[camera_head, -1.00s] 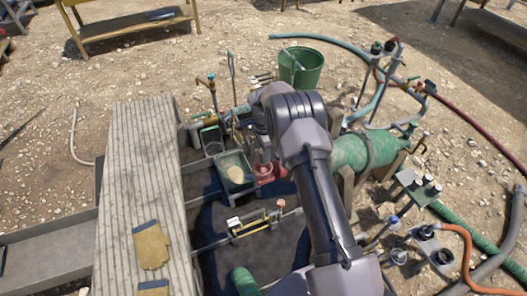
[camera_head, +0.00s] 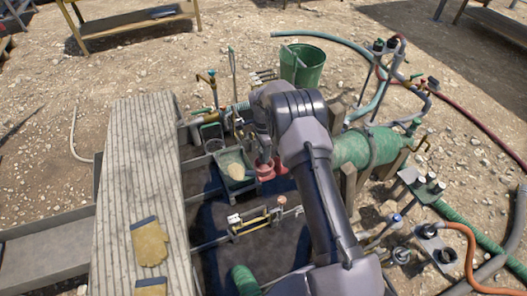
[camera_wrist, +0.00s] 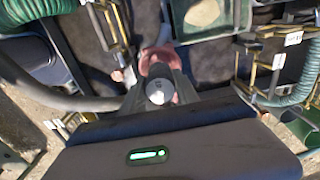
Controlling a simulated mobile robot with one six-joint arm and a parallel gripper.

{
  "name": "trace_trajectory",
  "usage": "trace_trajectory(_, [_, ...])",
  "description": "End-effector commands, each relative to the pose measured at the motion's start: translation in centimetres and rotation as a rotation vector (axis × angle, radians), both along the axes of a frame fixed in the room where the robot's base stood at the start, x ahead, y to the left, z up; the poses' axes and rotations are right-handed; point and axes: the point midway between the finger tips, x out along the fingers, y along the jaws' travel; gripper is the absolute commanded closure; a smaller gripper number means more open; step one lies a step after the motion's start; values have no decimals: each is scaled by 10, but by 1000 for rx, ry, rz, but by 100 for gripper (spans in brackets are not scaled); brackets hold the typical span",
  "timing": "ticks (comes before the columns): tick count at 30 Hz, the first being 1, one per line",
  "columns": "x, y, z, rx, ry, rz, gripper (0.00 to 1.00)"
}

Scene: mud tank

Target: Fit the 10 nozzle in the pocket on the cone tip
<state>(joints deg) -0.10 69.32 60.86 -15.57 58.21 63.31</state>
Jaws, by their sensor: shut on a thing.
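My gripper (camera_wrist: 159,82) is shut on a small round silver piece, which I take to be the nozzle (camera_wrist: 157,93). No number can be read on it. A pinkish-red cup-like part, possibly the cone (camera_wrist: 160,57), lies just past the fingertips in the wrist view. It also shows in the head view as a red part (camera_head: 266,172) beside my wrist. The pocket itself cannot be made out. I cannot tell whether the nozzle touches the red part. In the head view my arm hides the fingers and the nozzle.
A green tray (camera_head: 222,165) with a pale lump stands left of the red part. A brass-fitted rail (camera_head: 255,222) crosses the dark tank in front. A plank walkway (camera_head: 135,190) with gloves is on the left. A green cylinder (camera_head: 370,148) and hoses are on the right.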

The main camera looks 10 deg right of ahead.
Motion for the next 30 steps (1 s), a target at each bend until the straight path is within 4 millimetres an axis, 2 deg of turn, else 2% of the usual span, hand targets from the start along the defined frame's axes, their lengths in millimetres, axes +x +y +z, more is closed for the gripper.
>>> trace_trajectory(4, [0, 0, -12, 0, 0, 0, 100])
trace_trajectory(15, [0, 0, -12, 0, 0, 0, 100])
trace_trajectory(30, [0, 0, -27, 0, 0, 0, 100])
